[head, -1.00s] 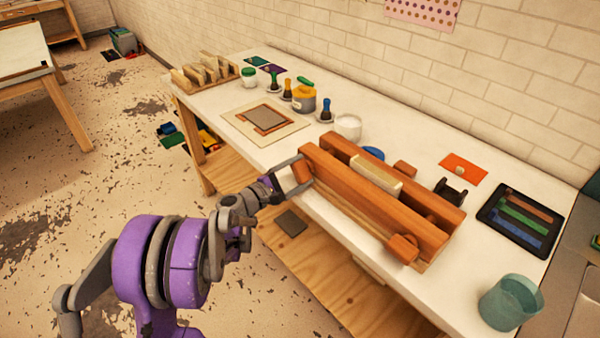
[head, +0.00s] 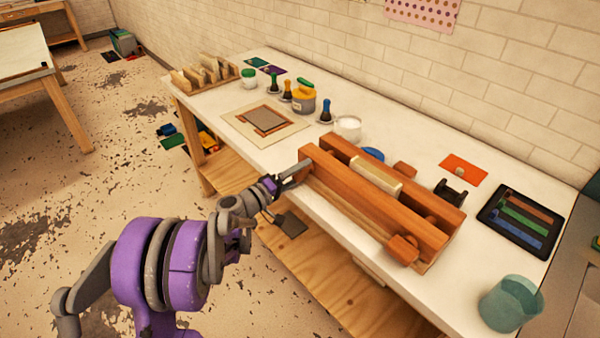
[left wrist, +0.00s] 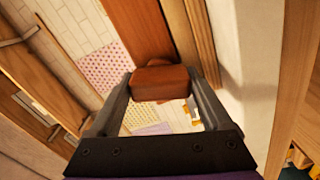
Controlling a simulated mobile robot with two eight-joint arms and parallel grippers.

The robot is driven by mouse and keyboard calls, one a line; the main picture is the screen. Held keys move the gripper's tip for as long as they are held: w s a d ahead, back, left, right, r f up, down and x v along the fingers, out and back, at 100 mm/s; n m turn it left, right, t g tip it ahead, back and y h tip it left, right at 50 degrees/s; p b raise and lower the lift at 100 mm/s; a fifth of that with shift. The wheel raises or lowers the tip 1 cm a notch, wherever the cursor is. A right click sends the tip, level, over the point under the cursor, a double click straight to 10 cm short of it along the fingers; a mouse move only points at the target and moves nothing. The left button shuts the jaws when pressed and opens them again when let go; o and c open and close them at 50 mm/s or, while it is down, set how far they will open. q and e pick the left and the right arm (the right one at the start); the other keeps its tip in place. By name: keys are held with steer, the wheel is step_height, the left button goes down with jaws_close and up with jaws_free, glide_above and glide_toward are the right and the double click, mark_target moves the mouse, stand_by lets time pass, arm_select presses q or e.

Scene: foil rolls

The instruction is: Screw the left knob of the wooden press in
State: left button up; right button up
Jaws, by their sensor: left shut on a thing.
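The wooden press (head: 372,200) lies along the front of the white table, with two long reddish-brown beams and a pale block clamped between them. My left gripper (head: 297,175) is at the press's left end. In the left wrist view, the left knob (left wrist: 160,82), a reddish-brown wooden block, sits between the two fingers, which are shut on it. In the head view the gripper hides most of this knob. The right knob (head: 403,249) stands out from the front beam's other end. My right gripper is out of view.
A teal cup (head: 511,302) stands at the table's front right. A black tray (head: 520,218) with coloured strips, an orange card (head: 463,168) and a white cup (head: 348,128) are near the press. A framed board (head: 265,120) lies to its left. Open floor is left of the table.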

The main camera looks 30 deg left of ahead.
arm_select(q)
steer(key=m, duration=0.6)
steer(key=shift+f, duration=0.1)
steer(key=m+p, duration=0.1)
steer(key=m, duration=0.4)
steer(key=shift+m, duration=0.5)
steer(key=o, duration=1.2)
steer(key=shift+s+a, duration=0.1)
steer(key=shift+s, duration=0.05)
steer(key=shift+c, duration=0.2)
steer(key=b+v, duration=0.1)
steer(key=v, duration=1)
